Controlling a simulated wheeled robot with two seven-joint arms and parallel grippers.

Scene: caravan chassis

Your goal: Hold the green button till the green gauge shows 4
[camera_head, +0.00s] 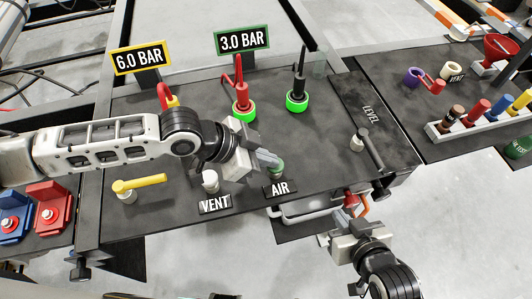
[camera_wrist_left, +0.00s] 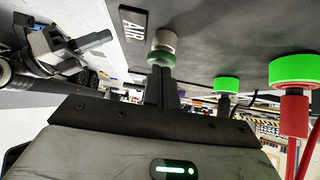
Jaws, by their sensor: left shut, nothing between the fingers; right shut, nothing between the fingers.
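The green-framed gauge sign (camera_head: 242,39) reads 3.0 BAR at the back of the dark panel. The green button (camera_head: 277,171) stands behind the AIR label (camera_head: 280,190). My left gripper (camera_head: 268,158) is shut, with its fingertips at the button's top. In the left wrist view the shut fingers (camera_wrist_left: 162,88) meet the green button (camera_wrist_left: 161,57) end on and seem to touch it; how far it is pressed I cannot tell. My right gripper (camera_head: 352,222) is shut, off the panel's front edge, near a small red and orange part.
A yellow-framed sign (camera_head: 141,57) reads 6.0 BAR. A white button (camera_head: 210,181) stands by the VENT label (camera_head: 214,204), left of my left gripper. A yellow lever (camera_head: 139,183) is further left. Red (camera_head: 241,92) and black (camera_head: 299,82) fittings on green rings stand behind.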

